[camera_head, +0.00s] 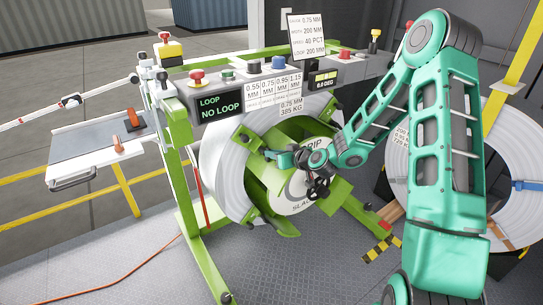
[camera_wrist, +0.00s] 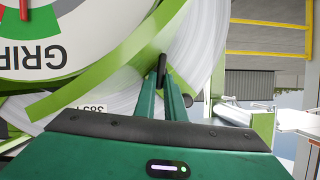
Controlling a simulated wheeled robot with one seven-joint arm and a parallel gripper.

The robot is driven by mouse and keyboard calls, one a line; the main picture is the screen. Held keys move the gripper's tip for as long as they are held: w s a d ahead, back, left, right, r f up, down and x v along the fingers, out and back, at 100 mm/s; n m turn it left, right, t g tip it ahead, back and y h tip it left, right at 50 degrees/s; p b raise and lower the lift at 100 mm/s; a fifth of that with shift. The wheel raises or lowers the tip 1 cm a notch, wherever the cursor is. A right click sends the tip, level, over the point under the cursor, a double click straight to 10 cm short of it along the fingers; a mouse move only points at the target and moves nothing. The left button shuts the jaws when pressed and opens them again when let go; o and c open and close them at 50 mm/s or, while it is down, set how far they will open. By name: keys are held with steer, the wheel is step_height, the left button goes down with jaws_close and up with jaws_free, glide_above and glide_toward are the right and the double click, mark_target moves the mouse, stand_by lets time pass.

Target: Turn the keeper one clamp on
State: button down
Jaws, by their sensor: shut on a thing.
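The decoiler's green arms (camera_head: 265,195) cross the face of a grey strip coil (camera_head: 215,150). The round white dial (camera_head: 283,205) at their middle reads GRIP at the top and SLACK at the bottom; it shows upside down in the wrist view (camera_wrist: 45,30). Small dark keeper clamps sit toward the arm ends, one at the upper left (camera_head: 244,136) and one at the lower left (camera_head: 252,216). My gripper (camera_head: 268,154) is at the coil's face, left of my wrist. In the wrist view my fingers (camera_wrist: 163,90) are shut on a dark keeper handle (camera_wrist: 162,66) beside a green arm. Its lower part is hidden.
A panel (camera_head: 222,108) above reads LOOP, NO LOOP. A second coil (camera_head: 510,190) stands at the right behind my arm. A side table (camera_head: 85,145) is at the left. An orange cable (camera_head: 120,280) lies on open floor at the lower left.

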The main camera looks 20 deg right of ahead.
steer(key=shift+w+d+m+y, duration=0.1)
steer(key=shift+d+m+y, duration=0.1)
steer(key=shift+m+y, duration=0.35)
steer(key=c, duration=2.1)
jaws_free()
steer(key=v, duration=1)
steer(key=shift+s+r, duration=0.15)
steer(key=shift+s, duration=0.15)
steer(key=shift+d, duration=0.1)
